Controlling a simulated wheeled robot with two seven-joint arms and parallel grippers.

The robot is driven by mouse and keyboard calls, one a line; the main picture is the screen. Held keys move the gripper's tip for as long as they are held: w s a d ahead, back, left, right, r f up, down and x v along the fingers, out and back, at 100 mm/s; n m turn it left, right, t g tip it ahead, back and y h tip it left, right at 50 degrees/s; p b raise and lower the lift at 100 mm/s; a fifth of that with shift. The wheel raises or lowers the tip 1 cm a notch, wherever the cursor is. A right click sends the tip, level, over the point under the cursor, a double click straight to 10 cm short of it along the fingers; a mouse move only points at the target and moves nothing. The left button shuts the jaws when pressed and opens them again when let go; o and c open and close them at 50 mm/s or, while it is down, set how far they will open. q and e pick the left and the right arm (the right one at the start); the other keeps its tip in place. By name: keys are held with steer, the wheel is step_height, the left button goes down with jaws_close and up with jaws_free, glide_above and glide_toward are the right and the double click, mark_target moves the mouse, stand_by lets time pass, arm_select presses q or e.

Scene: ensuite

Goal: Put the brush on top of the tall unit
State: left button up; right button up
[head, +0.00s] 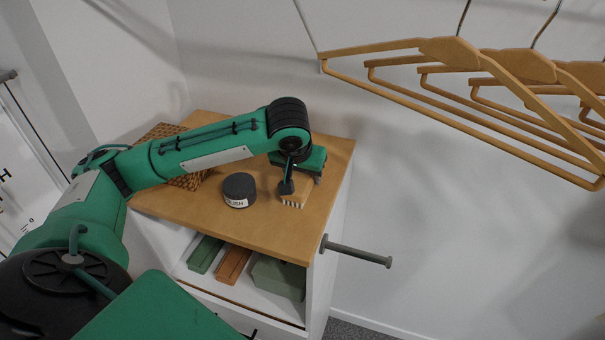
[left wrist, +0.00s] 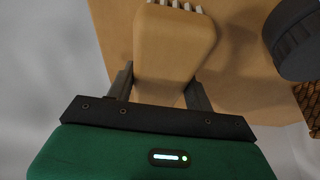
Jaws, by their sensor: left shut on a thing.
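The brush (head: 293,199) has a pale wooden body and light bristles along one edge. It is at the right part of the wooden top of the tall unit (head: 270,232). My left gripper (head: 289,187) is shut on the brush. In the left wrist view the brush (left wrist: 170,45) sits between the two fingers of my left gripper (left wrist: 160,88), bristles at the far end. The brush is over the top or on it; I cannot tell whether it touches. My right gripper is not in view.
A dark round tin (head: 239,190) stands left of the brush. A woven basket (head: 190,181) is behind my left arm. Boxes (head: 278,277) lie on the shelf below. A grey rod (head: 358,254) sticks out from the unit's right side. Wooden hangers (head: 455,52) hang at upper right.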

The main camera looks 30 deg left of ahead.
arm_select(q)
steer(key=shift+f, duration=0.15)
steer(key=o, duration=0.9)
steer(key=shift+o, duration=0.6)
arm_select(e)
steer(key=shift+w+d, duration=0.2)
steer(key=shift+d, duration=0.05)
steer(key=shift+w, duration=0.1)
arm_select(q)
steer(key=b+v, duration=0.2)
steer(key=v, duration=0.9)
steer(key=shift+w, duration=0.1)
steer(key=shift+s+r, duration=0.3)
steer(key=shift+r, duration=0.4)
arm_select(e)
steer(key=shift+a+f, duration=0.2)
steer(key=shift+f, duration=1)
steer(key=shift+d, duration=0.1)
